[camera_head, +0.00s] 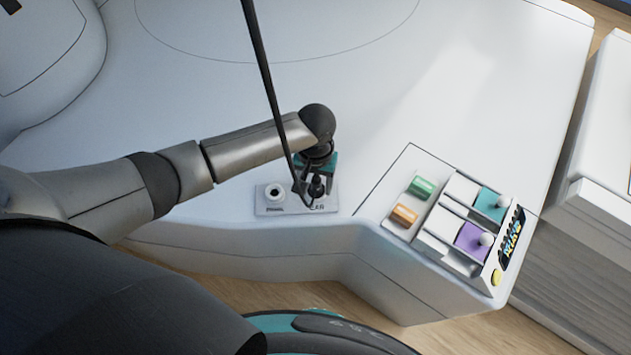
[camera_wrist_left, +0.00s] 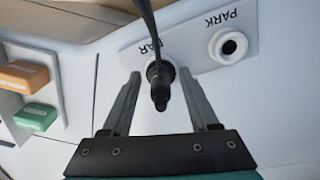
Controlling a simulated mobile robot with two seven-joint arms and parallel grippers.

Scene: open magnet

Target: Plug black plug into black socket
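A black plug (camera_wrist_left: 159,88) on a black cable (camera_wrist_left: 147,20) is at the socket beside the one marked PARK. The plug covers most of that socket, and only part of its pale rim (camera_wrist_left: 168,68) shows. I cannot tell how deep the plug sits. In the head view the plug (camera_head: 317,188) is at the right end of the socket plate (camera_head: 296,209). My left gripper (camera_wrist_left: 161,78) is open, with one finger on each side of the plug and visible gaps to both. It also shows in the head view (camera_head: 316,176). My right gripper is not in view.
The empty PARK socket (camera_head: 275,192) is left of the plug in the head view. The cable (camera_head: 262,70) hangs in front of my left wrist. A control panel (camera_head: 431,247) with orange, green, teal and purple parts is to the right. The white top (camera_head: 420,90) behind is clear.

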